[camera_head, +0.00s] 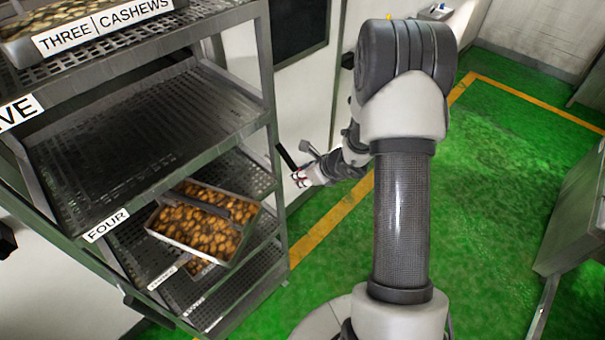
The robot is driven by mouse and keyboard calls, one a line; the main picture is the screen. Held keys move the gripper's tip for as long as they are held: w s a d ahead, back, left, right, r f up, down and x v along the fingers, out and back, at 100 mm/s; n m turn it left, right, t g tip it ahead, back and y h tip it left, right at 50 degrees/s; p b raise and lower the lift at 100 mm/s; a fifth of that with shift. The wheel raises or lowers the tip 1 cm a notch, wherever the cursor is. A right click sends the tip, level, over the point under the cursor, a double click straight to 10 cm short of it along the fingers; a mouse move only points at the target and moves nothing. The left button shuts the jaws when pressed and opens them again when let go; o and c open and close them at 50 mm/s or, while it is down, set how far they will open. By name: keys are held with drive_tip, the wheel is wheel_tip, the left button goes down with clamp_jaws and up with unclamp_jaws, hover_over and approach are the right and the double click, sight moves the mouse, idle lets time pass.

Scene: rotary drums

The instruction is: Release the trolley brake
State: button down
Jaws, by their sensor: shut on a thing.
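The trolley (272,130) is a grey metal rack with perforated shelves on the left. My gripper (298,178) is small in view, just right of the trolley's right post. A short dark bar (286,157) slants from beside that post down to my fingers. My gripper is shut on the lower end of this bar. I cannot tell for sure that the bar is the brake lever, or whether the brake is on. The trolley's wheels are not in view.
A tray of nuts (205,222) sits tilted on a lower shelf and sticks out. Another tray (80,28) is on the top shelf. A white cabinet (305,100) stands behind. Green floor (520,150) with a yellow line is clear to the right. A grey unit (575,215) stands at the right edge.

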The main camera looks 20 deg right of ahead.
drive_tip(key=c, duration=1.3)
unclamp_jaws()
drive_tip(key=v, duration=1.2)
